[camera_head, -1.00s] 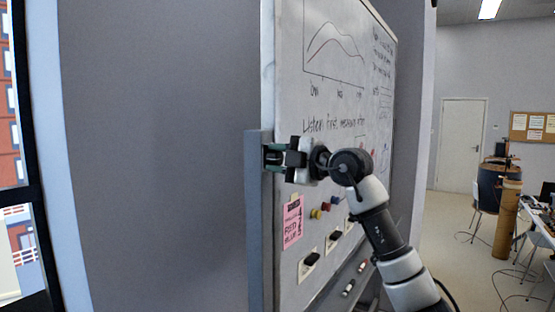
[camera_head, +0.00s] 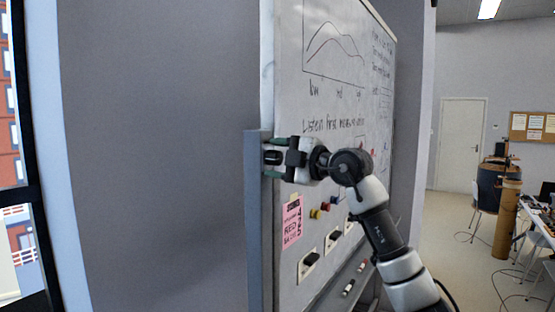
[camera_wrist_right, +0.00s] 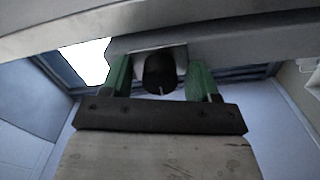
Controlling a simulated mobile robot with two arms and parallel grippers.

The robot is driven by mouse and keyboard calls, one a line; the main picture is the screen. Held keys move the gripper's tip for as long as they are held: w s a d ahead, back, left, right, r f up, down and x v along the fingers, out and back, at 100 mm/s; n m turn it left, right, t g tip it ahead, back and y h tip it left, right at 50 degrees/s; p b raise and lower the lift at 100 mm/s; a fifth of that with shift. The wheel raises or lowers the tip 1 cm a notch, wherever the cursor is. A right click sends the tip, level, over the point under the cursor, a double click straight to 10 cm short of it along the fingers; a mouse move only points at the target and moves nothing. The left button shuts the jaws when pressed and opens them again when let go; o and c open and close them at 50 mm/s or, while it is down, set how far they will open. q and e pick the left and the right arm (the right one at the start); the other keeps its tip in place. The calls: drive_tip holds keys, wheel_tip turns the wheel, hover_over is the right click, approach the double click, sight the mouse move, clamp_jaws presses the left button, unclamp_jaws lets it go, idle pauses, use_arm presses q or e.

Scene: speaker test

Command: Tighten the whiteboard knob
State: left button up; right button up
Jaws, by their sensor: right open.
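The whiteboard (camera_head: 330,110) stands edge-on at the middle of the head view, with a grey post (camera_head: 258,215) along its near edge. A black knob (camera_head: 272,157) shows at that edge. In the wrist view the knob (camera_wrist_right: 159,74) has a pale mark on its front and sits on a light plate. My right gripper (camera_head: 274,158) is open at the edge, its green fingers above and below the knob. In the wrist view the right gripper's fingers (camera_wrist_right: 160,80) stand on either side of the knob, with gaps visible. My left gripper is not in view.
A pink note (camera_head: 292,222), coloured magnets (camera_head: 316,213) and black-handled items (camera_head: 309,260) are on the board below my arm. A grey wall or panel fills the left. Room with a door (camera_head: 460,145) and cluttered tables lies at the right.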

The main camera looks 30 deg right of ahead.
drive_tip(key=shift+s+d+f, duration=0.1)
drive_tip(key=shift+s+d, duration=0.05)
drive_tip(key=shift+s, duration=0.15)
drive_tip(key=b+v, duration=0.5)
drive_tip(key=v, duration=0.5)
drive_tip(key=shift+b, duration=0.35)
